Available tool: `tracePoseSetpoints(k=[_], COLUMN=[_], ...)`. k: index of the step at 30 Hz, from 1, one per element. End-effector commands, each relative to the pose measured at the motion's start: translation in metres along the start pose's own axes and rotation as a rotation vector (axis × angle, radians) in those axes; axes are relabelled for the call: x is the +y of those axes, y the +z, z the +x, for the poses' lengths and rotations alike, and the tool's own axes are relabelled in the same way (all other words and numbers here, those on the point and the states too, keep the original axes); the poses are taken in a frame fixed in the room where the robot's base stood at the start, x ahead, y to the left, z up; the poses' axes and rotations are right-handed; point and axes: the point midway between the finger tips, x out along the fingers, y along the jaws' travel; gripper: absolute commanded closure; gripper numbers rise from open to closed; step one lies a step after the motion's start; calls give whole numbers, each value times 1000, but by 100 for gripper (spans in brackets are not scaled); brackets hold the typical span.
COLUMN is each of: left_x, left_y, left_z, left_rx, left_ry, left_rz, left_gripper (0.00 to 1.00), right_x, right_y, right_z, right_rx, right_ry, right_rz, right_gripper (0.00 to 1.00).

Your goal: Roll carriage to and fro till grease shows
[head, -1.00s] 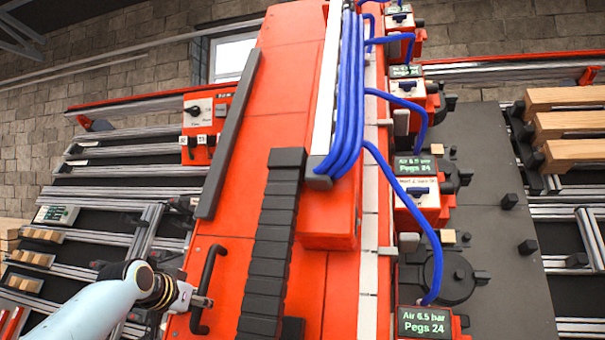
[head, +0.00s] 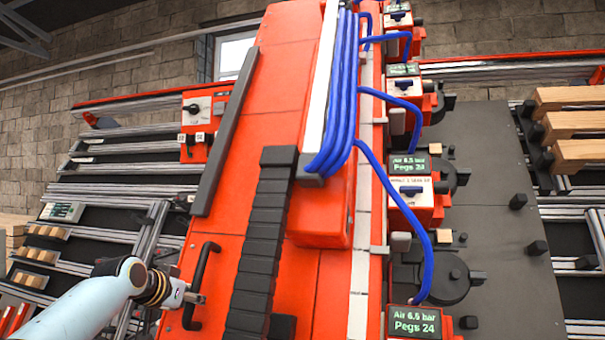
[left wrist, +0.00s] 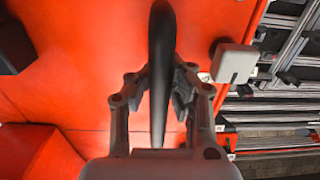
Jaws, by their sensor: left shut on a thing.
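The red carriage beam (head: 277,75) runs from the front to the back through the middle of the head view. A black bar handle (head: 200,287) is fixed on its near left part. My left gripper (head: 197,298) is shut on this handle. In the left wrist view the handle (left wrist: 160,50) passes upright between the two fingers (left wrist: 162,98). A pale marked strip (head: 361,262) runs along the beam's right side. I cannot make out any grease in these views. My right gripper is not in view.
Red tool heads with displays (head: 414,320) and blue hoses (head: 343,100) line the beam's right side above a dark plate (head: 490,220). Wooden pallets (head: 565,98) lie at the right. Aluminium rails (head: 120,190) and a red control box (head: 197,137) stand at the left.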

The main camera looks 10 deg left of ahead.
Motion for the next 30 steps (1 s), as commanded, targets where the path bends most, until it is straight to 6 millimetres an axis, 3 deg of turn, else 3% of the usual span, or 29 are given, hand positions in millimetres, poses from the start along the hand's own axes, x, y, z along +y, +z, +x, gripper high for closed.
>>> tracePoseSetpoints(k=[30], left_x=[24], left_y=[7], left_z=[2], left_rx=[-15], left_ry=[18], left_rz=[-12], left_gripper=[100], right_x=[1], right_y=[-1], right_z=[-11], right_rx=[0], right_ry=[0], right_rz=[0], right_gripper=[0])
